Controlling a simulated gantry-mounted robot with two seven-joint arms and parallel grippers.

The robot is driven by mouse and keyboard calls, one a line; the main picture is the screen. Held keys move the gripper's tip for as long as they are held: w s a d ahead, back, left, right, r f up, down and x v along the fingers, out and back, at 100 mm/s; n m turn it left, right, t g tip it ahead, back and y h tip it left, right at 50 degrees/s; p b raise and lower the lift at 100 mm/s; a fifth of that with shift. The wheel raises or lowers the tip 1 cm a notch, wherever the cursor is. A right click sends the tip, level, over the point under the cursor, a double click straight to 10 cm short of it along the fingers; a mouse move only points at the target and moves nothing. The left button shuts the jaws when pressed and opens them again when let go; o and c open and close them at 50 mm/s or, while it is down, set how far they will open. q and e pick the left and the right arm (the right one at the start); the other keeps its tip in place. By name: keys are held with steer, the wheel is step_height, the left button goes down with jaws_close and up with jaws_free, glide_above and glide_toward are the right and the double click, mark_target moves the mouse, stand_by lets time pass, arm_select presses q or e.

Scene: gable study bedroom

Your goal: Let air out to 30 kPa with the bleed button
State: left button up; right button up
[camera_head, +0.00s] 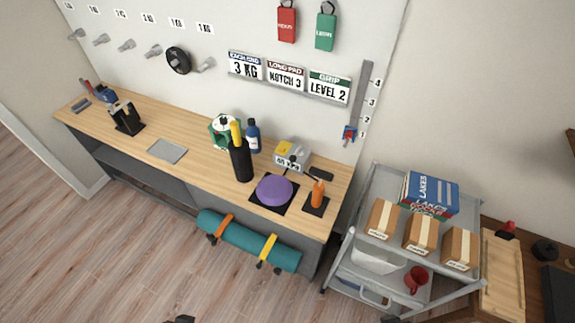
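A grey gauge box (302,158) stands at the back of the wooden bench, right of the middle. Its front label shows a number and what looks like kPa; the digits are too small to read surely. A yellow part (284,147) sits on its top left; I cannot tell whether this is the bleed button. A purple dome (274,189) lies on a black mat in front of the box. Small dark parts at the bottom edge, left (181,319) and right (390,319), appear to be my gripper tips, far from the box. Their opening is cut off by the frame.
An orange bottle (318,194) stands right of the dome. A teal roll (248,240) hangs at the bench front. A grey cart (348,232) with boxes stands right.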

arm_select(q)
jaws_close()
stand_by(1.4)
